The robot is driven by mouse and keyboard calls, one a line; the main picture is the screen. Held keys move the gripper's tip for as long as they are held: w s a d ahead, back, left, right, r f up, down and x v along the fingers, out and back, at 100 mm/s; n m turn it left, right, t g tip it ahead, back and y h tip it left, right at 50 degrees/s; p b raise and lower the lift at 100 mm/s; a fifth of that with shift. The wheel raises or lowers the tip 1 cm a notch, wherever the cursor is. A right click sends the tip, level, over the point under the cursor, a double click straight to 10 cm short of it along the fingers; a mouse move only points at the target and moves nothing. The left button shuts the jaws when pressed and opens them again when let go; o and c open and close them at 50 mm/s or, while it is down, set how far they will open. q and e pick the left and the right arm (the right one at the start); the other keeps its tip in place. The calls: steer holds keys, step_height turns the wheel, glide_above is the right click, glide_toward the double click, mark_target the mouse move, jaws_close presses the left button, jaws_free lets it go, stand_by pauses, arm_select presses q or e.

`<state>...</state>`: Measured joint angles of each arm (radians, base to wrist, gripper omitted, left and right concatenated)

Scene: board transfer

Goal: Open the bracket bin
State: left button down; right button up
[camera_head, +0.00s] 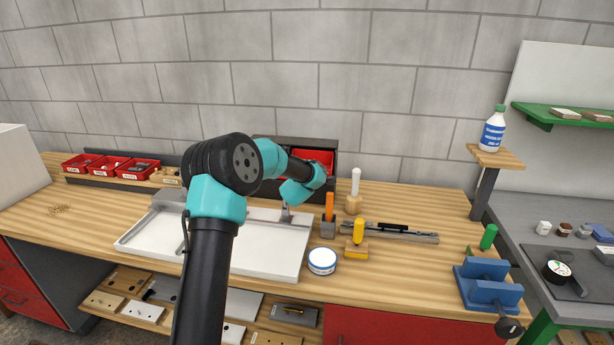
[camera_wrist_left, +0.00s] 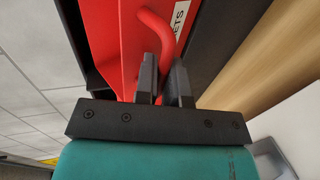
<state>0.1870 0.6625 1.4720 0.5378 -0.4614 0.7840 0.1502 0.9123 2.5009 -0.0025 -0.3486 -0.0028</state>
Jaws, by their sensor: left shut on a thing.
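The red bracket bin (camera_head: 322,157) sits in a dark housing (camera_head: 338,148) at the back of the bench, partly hidden behind my left arm. In the left wrist view the bin's red front (camera_wrist_left: 112,30) fills the upper middle, with a white label (camera_wrist_left: 180,18) ending in "ETS". A curved red handle (camera_wrist_left: 156,32) stands out from that front. My left gripper (camera_wrist_left: 163,65) is shut on the handle, its dark fingers on either side. How far the bin is pulled out cannot be told. My right gripper is not in view.
A white tray (camera_head: 265,261) lies below my arm. A white-topped wooden-handled tool (camera_head: 354,190), an orange-handled tool (camera_head: 329,207), a yellow-handled stamp (camera_head: 358,236) and a round tin (camera_head: 322,261) stand right of it. Small red bins (camera_head: 108,168) line the back left.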

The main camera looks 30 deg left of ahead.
arm_select(q)
steer(key=shift+s+d+f, duration=0.15)
steer(key=shift+s+f, duration=0.35)
steer(key=shift+f, duration=0.25)
steer(key=c, duration=1.5)
jaws_free()
steer(key=shift+r, duration=0.1)
steer(key=d+v, duration=0.1)
steer(key=v, duration=0.4)
steer(key=d+v, duration=0.1)
steer(key=v, duration=0.5)
steer(key=w+d+v, duration=0.1)
steer(key=v, duration=0.4)
steer(key=shift+s+d+r, duration=0.1)
